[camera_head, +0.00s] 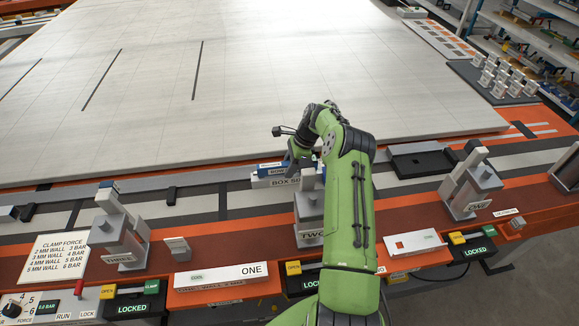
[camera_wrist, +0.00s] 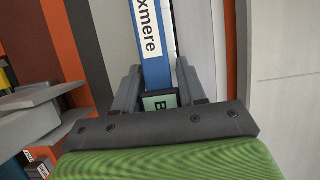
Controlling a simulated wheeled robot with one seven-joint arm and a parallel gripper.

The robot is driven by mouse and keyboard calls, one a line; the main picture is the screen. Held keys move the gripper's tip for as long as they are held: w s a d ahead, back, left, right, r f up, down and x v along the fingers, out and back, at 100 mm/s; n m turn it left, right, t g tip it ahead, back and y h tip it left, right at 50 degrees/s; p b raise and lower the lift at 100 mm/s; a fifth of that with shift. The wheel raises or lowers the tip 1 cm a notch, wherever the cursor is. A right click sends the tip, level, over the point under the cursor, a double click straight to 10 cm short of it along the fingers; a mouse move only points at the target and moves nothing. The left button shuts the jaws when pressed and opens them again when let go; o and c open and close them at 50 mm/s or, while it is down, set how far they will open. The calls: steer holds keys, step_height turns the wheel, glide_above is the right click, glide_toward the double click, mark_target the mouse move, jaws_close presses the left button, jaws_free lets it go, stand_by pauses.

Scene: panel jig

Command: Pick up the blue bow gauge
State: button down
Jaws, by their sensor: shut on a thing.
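The blue bow gauge (camera_wrist: 150,65) is a long blue bar with a white label ending in "xmere". It runs up the wrist view between the fingers of my gripper (camera_wrist: 158,82), which is shut on it. A small greenish panel with a dark letter (camera_wrist: 159,103) shows at its near end. In the head view a blue strip of the gauge (camera_head: 269,167) shows left of my gripper (camera_head: 301,167), just above a white block marked "BOX S..." (camera_head: 268,182). My arm hides the rest; I cannot tell whether the gauge touches that block.
Grey clamps marked THREE (camera_head: 121,232) and TWO (camera_head: 309,212) stand along the front, with another clamp (camera_head: 470,188) at right. A black tray (camera_head: 423,160) lies right of my arm. The large white panel (camera_head: 240,80) behind is clear.

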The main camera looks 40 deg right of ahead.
step_height(320, 180, up, 10)
steer(key=shift+r+p, duration=0.1)
steer(key=shift+p, duration=0.45)
